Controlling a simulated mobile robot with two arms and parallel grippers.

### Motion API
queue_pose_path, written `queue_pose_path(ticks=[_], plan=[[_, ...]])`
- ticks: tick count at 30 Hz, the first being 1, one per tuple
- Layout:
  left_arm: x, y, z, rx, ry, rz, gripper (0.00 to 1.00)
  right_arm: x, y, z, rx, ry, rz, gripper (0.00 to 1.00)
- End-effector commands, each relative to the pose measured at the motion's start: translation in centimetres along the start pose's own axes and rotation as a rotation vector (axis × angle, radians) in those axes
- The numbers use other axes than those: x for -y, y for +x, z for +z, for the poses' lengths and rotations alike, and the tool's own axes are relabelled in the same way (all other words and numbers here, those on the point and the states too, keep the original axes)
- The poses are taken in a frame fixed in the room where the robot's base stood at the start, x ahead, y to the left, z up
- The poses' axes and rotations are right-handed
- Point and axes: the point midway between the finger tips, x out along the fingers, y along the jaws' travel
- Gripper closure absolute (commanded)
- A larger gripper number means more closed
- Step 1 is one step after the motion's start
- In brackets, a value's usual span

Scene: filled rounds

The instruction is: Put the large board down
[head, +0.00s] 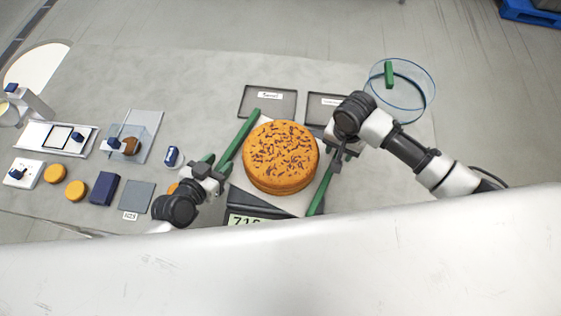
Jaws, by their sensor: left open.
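A large round orange cake (281,155) with dark flecks sits in the middle, over a pale flat surface (295,203) that could be the large board or a scale's pan; I cannot tell which. A long green bar (240,135) runs along its left side and another green bar (320,192) along its right. My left gripper (214,172) is open at the lower end of the left green bar. My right gripper (338,158) is at the upper end of the right green bar; whether its fingers are shut on it is hidden.
A scale display (245,221) shows at the front. Two dark labelled trays (267,102) lie behind the cake. A clear blue-rimmed round container (417,112) with a green block stands back right. Small orange discs (75,190), a dark blue block (104,188) and a grey square (137,197) lie left.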

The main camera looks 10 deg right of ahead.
Motion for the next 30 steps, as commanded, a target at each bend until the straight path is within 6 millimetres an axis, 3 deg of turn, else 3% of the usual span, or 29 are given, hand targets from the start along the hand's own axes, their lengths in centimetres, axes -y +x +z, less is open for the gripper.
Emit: queue_pose_path(ticks=[6,13,20,23,30], plan=[[0.0,-4.9,0.1,0.004,0.003,0.001,0.56,0.0,0.0,0.0,0.000,0.000,0.000,0.56],[0.0,-8.9,0.1,0.003,0.001,0.001,0.56,0.0,0.0,0.0,0.000,0.000,0.000,0.56],[0.0,-10.2,0.0,0.000,0.001,0.000,0.56,0.1,-0.5,0.0,0.000,0.000,-0.002,0.56],[0.0,-10.2,0.0,-0.001,0.000,0.000,0.56,0.1,-1.8,0.0,-0.001,-0.001,-0.004,0.56],[0.0,-10.2,0.0,-0.001,0.000,0.000,0.56,0.1,-7.0,0.0,-0.004,-0.001,-0.005,0.56]])
